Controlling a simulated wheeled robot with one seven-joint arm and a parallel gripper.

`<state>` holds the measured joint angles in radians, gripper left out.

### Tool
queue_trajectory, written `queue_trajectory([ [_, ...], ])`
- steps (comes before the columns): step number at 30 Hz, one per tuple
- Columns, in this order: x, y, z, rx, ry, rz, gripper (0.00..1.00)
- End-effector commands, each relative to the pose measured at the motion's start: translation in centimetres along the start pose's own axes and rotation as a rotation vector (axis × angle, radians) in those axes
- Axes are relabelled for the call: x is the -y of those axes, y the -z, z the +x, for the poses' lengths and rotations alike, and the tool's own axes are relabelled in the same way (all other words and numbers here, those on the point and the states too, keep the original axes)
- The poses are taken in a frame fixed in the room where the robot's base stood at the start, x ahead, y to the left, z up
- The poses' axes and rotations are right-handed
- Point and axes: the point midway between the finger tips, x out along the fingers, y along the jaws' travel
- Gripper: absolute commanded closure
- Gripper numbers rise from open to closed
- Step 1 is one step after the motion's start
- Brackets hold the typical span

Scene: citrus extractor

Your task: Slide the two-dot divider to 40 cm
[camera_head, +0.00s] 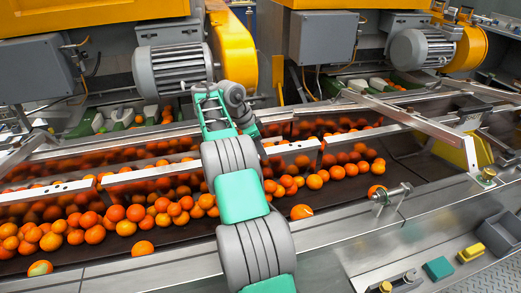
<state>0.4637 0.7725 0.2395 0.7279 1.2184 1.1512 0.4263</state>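My arm reaches up from the bottom middle, over the belt. Its far end (222,112) is in front of the grey motor and yellow housing. The fingers of my gripper cannot be made out there, and no held object shows. My arm hides part of the rail and belt behind it.
Many oranges (125,214) lie on the dark belt, mostly left and middle; its right end is bare. A metal bar with a bolt (391,193) is at the front right. Teal (438,268) and yellow (470,253) blocks sit lower right. Motors (174,68) and metal boxes hang behind.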

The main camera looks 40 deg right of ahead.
Motion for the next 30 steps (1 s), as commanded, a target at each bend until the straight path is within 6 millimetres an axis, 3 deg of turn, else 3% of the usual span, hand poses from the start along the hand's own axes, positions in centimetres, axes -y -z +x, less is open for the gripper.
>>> queue_trajectory([
  [15, 0.0, -0.02, 0.02, 0.0, 0.0, 0.0, 1.0],
  [30, 0.0, -0.03, 0.02, 0.0, 0.0, -0.001, 1.0],
])
